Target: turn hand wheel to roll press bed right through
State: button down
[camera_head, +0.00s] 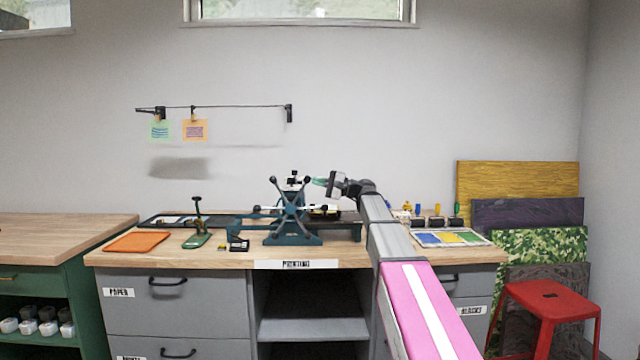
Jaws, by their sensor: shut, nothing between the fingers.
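The etching press (275,238) stands on the wooden bench, dark teal. Its spoked hand wheel (291,206) faces me, with dark knobs on the spoke ends. The press bed (258,215) shows as a flat piece behind the wheel, partly hidden by wheel and frame. My arm reaches in from the lower right, and my gripper (318,182) is at the upper right of the wheel, near a spoke knob. The gripper is shut and small in view; I cannot tell whether it touches the wheel.
An orange tray (137,242), a green hand tool (197,239) and a small dark box (238,245) lie left of the press. A color tray (450,238) and several rollers stand right. A red stool (545,295) is at the bench's right. Prints hang on the wall line.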

jog(key=shift+a+r, duration=0.1)
jog(key=a+r+h, duration=0.1)
jog(key=a+h, duration=0.3)
jog(key=a, duration=0.1)
jog(key=a+r+n+g+h, duration=0.1)
jog(key=a+h, duration=0.3)
jog(key=a, duration=0.1)
jog(key=a+r+h, duration=0.1)
jog(key=a+h, duration=0.3)
jog(key=a, duration=0.1)
jog(key=shift+n+h, duration=0.3)
jog(key=shift+n, duration=0.1)
jog(key=shift+a+f, duration=0.5)
jog(key=shift+a, duration=0.3)
jog(key=shift+a+f, duration=0.45)
jog(key=shift+a, duration=0.35)
jog(key=shift+r, duration=0.1)
